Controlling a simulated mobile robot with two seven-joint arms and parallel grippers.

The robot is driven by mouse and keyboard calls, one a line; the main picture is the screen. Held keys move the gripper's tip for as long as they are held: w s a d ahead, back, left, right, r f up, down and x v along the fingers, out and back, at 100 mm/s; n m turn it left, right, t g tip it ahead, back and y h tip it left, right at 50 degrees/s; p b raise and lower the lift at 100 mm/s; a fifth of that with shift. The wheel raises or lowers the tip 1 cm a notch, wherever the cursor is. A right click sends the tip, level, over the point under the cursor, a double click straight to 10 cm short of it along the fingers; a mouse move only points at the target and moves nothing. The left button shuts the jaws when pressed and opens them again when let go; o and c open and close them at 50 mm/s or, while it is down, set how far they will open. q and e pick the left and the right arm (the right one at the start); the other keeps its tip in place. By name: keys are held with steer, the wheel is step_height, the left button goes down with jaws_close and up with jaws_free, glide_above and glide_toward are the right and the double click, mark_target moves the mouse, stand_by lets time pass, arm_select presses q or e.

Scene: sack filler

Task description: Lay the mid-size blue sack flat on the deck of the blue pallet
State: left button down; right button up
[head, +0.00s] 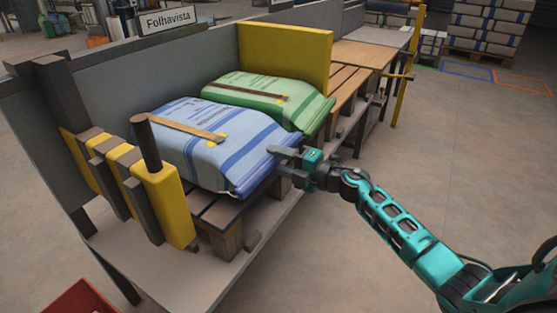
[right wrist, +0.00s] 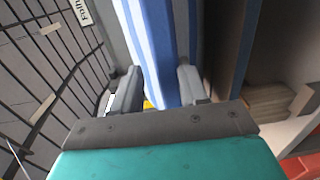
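The blue-and-white striped sack (head: 215,150) lies on wooden slats on the bench, in front of a green striped sack (head: 268,97). My right gripper (head: 287,164) is at the blue sack's right front corner, its fingers spread apart. In the right wrist view, the blue sack (right wrist: 152,35) reaches in between the fingers (right wrist: 158,92); a small gap shows by the left finger, and I see no firm hold. My left gripper is not in view. I cannot make out a blue pallet.
Yellow and dark posts (head: 165,205) stand at the bench's near left end. A grey wall (head: 120,80) and yellow panel (head: 285,52) back the sacks. Stacked sacks (head: 490,25) stand far right, near blue (head: 467,71) and orange (head: 525,83) floor outlines. The right-hand floor is clear.

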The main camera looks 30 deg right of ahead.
steer(key=shift+o, duration=1)
steer(key=shift+r, duration=0.1)
steer(key=shift+s+f, duration=0.1)
steer(key=shift+f, duration=0.35)
steer(key=p+v, duration=0.2)
steer(key=v, duration=1.1)
steer(key=shift+r+p, duration=0.3)
steer(key=shift+r, duration=0.05)
